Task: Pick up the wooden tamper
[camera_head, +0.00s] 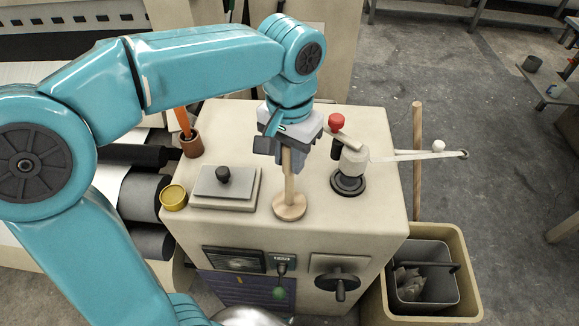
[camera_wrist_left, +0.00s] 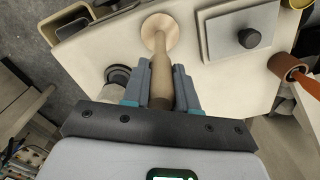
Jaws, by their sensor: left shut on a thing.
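The wooden tamper (camera_head: 289,205) has a pale round disc base and an upright light-wood handle. It stands near the front middle of the cream cabinet top (camera_head: 240,225). My left gripper (camera_head: 290,160) comes down from above and is shut on the upper part of the handle. In the left wrist view the two fingers (camera_wrist_left: 174,88) sit on either side of the handle, and the tamper's round base (camera_wrist_left: 160,32) shows beyond them. I cannot tell whether the base touches the cabinet top. My right gripper is not in view.
A grey plate with a black knob (camera_head: 223,180) and a yellow tin (camera_head: 174,197) lie left of the tamper. A brown cup with an orange-handled tool (camera_head: 190,146) stands behind them. A red-knobbed device (camera_head: 350,165) stands right. A bin (camera_head: 455,260) is on the floor.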

